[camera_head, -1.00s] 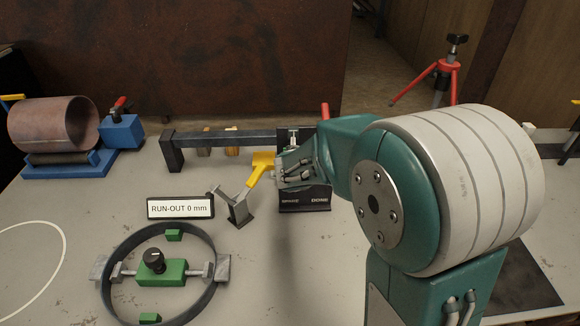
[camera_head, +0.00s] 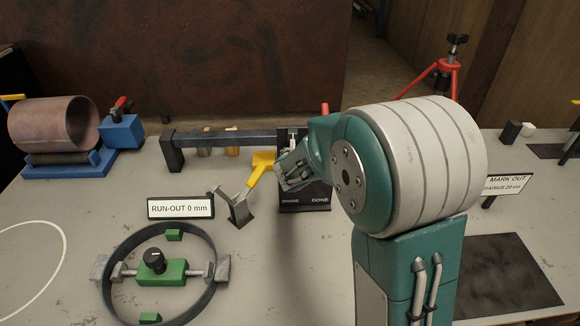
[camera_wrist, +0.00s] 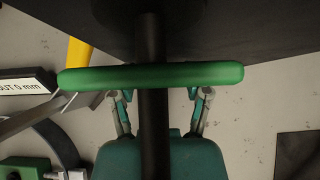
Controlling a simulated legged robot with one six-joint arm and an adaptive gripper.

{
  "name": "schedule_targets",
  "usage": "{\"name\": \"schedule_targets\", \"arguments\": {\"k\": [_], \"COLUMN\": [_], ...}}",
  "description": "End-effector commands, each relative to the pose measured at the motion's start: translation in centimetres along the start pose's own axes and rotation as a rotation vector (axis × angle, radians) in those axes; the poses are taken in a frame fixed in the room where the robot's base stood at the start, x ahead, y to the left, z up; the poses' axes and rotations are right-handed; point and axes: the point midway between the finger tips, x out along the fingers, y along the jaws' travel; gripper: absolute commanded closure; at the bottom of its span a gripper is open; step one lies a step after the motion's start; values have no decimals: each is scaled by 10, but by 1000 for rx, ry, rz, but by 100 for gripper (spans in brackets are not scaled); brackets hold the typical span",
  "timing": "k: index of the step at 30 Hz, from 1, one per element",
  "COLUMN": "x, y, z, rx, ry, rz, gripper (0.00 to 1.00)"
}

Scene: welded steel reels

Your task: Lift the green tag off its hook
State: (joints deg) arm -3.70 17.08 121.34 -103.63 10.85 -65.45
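The green tag (camera_wrist: 150,76) shows in the wrist view as a bright green bar lying across a dark rod (camera_wrist: 150,40), which looks like the hook. My gripper (camera_wrist: 161,93) has its two fingers apart, one on each side of the rod. Their tips are near the tag's lower edge in the picture, and I see nothing clamped between them. In the head view my gripper (camera_head: 280,180) is in front of the black stand (camera_head: 318,201) marked SPARE and DONE. My gripper and arm hide part of this stand, and I cannot clearly make out the tag there.
A yellow-handled tool (camera_head: 261,166) on a grey stand is close left of my gripper. A RUN-OUT sign (camera_head: 180,208) and a steel ring (camera_head: 128,238) are front left. A dark beam (camera_head: 235,138) runs behind. A MARK OUT sign (camera_head: 505,186) stands at right.

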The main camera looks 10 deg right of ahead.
Motion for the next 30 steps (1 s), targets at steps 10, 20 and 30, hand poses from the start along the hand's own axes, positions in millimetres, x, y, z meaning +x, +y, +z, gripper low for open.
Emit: {"name": "schedule_targets", "arguments": {"k": [10,20,30], "x": [-2,-6,-10], "y": [0,0,0], "z": [1,5,6], "rx": [0,0,0], "ry": [4,3,2], "rz": [0,0,0], "gripper": [80,80,80]}}
